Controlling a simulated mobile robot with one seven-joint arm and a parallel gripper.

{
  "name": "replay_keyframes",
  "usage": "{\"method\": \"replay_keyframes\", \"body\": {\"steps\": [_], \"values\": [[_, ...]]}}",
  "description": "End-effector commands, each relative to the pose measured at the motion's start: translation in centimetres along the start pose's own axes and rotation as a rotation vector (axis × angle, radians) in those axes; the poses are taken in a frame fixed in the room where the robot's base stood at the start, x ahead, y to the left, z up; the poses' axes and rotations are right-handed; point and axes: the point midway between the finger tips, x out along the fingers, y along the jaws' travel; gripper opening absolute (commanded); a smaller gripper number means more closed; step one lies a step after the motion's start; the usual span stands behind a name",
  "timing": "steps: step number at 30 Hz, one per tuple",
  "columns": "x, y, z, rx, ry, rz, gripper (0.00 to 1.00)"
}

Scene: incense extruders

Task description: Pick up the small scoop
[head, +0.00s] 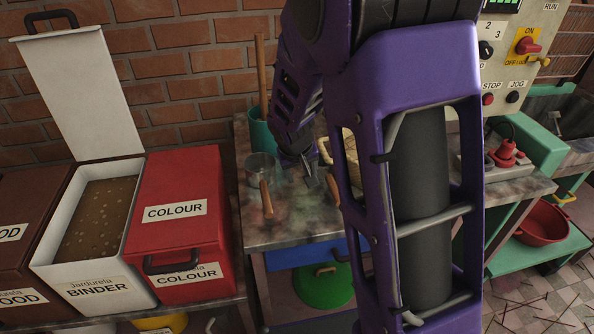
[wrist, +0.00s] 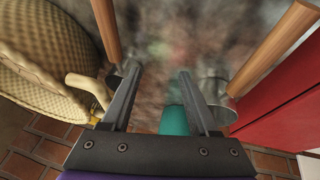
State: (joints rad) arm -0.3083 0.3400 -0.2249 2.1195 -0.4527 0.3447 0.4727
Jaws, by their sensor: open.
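Two metal scoops with wooden handles are on the stained metal table (head: 290,228). The one that looks smaller shows its wooden handle (head: 333,190) right of my gripper (head: 311,182); in the wrist view its handle (wrist: 106,32) is at upper left and its metal bowl is partly hidden behind my left finger. The larger scoop (head: 260,167) is left of my gripper, its handle (head: 267,198) toward the front; in the wrist view its handle (wrist: 275,45) is at right. My gripper (wrist: 160,72) is open and empty, pointing down between the two handles.
A woven basket (wrist: 40,65) is close to my gripper, mostly hidden by my arm in the head view. A teal container (head: 261,137) with a wooden stick stands at the back by the brick wall. A red COLOUR bin (head: 180,240) is beside the table at left. The table front is clear.

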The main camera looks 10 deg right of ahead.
Motion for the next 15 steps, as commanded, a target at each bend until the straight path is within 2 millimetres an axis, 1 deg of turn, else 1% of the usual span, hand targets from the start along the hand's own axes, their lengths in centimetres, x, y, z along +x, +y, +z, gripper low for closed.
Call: {"method": "replay_keyframes", "body": {"steps": [1,6,10,15], "values": [[1.1,-0.1,0.2,-0.001,-0.004,0.001,0.61],[3.6,-0.2,0.3,-0.002,-0.004,0.002,0.61],[4.4,-0.2,0.2,-0.001,-0.002,0.001,0.61],[4.4,-0.2,0.2,-0.001,-0.001,0.001,0.61]]}}
